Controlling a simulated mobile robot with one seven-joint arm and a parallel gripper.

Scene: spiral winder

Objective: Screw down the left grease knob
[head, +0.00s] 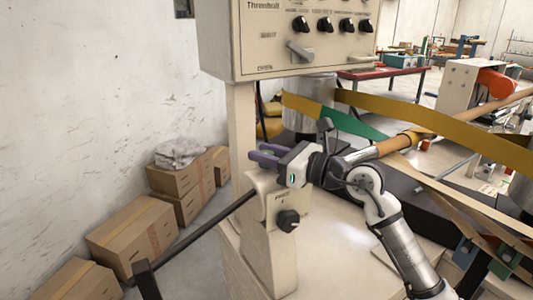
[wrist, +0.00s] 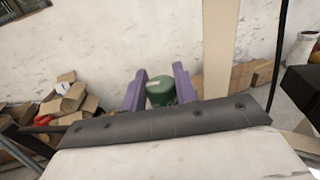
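My gripper (head: 264,154) has purple fingers pointing left, just above the top of the cream post (head: 269,250). In the wrist view the two fingers (wrist: 160,70) stand apart, with a rounded green thing (wrist: 161,93) showing between them. It looks like a knob or cap, but I cannot tell for certain that it is the left grease knob. Its sides appear close to both fingers; I cannot tell whether they touch it. Its lower part is hidden behind the dark bar of my gripper. No green knob shows near the fingers in the head view.
A black dial (head: 288,221) is on the post's front. A control box (head: 290,35) hangs above my gripper. A dark bar (head: 190,236) slopes down to the left. Cardboard boxes (head: 132,235) line the wall. Yellow and green belts (head: 350,124) cross behind my arm.

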